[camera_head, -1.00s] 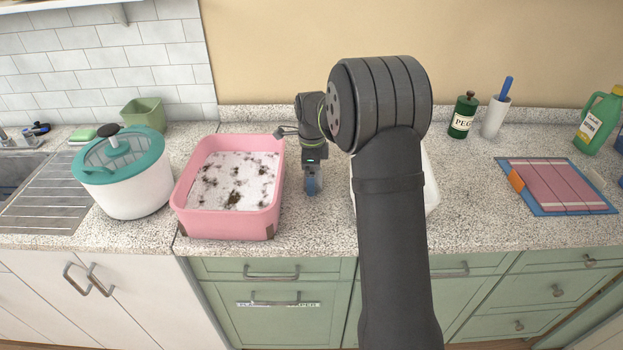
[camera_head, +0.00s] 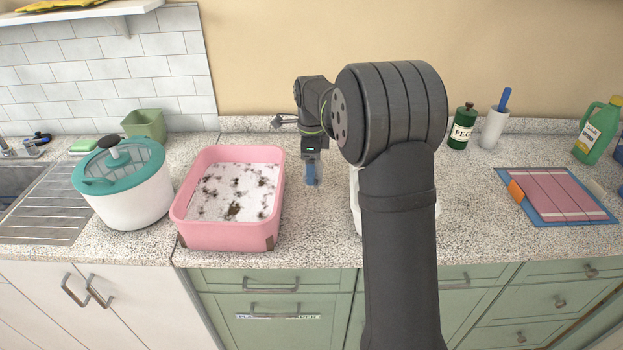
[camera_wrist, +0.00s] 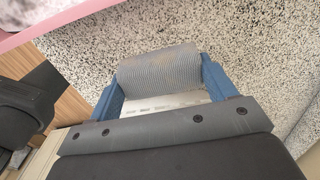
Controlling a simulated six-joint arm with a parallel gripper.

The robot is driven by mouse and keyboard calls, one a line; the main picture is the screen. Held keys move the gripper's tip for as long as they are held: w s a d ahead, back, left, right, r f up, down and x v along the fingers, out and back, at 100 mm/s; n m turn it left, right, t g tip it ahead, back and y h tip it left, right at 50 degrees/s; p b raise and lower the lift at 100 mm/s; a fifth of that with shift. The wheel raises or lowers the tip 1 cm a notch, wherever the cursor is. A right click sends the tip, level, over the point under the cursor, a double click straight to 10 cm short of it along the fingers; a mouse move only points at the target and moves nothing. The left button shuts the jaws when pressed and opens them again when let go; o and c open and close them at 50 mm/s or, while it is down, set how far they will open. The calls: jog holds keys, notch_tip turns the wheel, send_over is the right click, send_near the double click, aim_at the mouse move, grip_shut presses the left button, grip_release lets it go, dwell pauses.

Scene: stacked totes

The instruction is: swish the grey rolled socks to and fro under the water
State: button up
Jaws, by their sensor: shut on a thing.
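The grey rolled socks (camera_wrist: 160,78) are a ribbed grey roll, seen in the wrist view between the two blue fingers of my gripper (camera_wrist: 163,88). My gripper is shut on them. In the head view my gripper (camera_head: 311,174) points down over the counter, just right of the pink basin (camera_head: 228,236), outside its rim. The socks cannot be made out there. The basin holds a whitish surface (camera_head: 225,180) with dark brown and black patches; I cannot tell how deep any water is. The basin's pink rim also shows in the wrist view (camera_wrist: 75,14).
A white pot with a teal lid (camera_head: 95,172) stands left of the basin, by the sink drainer (camera_head: 50,205). A white object (camera_head: 354,200) is mostly hidden behind my arm.

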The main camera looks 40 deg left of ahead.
jog(key=shift+n, duration=0.3)
jog(key=r, duration=0.1)
jog(key=s+r, duration=0.1)
jog(key=a+r, duration=0.1)
jog(key=shift+s+a+r, duration=0.1)
jog(key=shift+s+r, duration=0.1)
jog(key=shift+r, duration=0.1)
jog(key=s+a+r+n, duration=0.25)
jog(key=s+a, duration=0.25)
jog(key=s, duration=0.3)
jog(key=s+a+r+n, duration=0.25)
jog(key=s+a, duration=0.25)
jog(key=s, duration=0.3)
notch_tip(320, 180, down, 14)
jog(key=shift+s+d+f, duration=0.1)
jog(key=shift+s+d, duration=0.05)
